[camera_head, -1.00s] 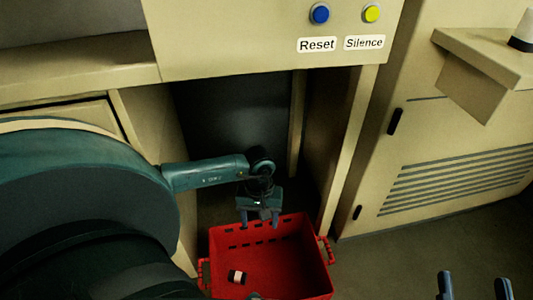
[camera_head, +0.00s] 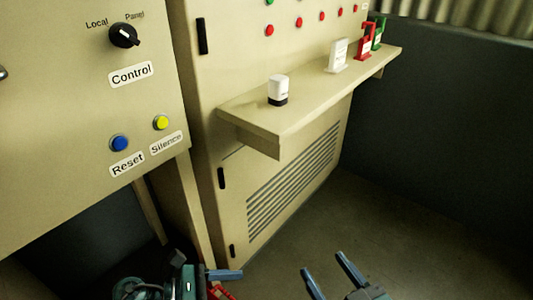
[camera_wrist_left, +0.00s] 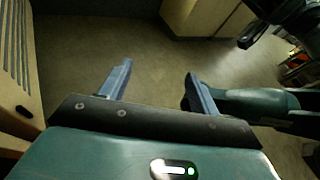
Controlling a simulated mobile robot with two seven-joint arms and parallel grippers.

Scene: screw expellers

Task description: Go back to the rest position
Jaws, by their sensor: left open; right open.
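My right gripper (camera_head: 323,263) is at the bottom of the head view, over bare floor, with its two fingers apart and nothing between them. My left gripper (camera_head: 208,266) is at the bottom left, partly cut off by the picture edge. In the left wrist view its fingers (camera_wrist_left: 158,70) are spread and empty, with floor behind them. A dark green arm link of mine crosses the right side of that view.
A small part of the red crate (camera_head: 222,292) shows beside my left gripper. A shelf (camera_head: 300,112) on the cabinet holds a white and black item (camera_head: 278,89), with white, red and green pieces further back. The floor (camera_head: 400,240) at right is clear.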

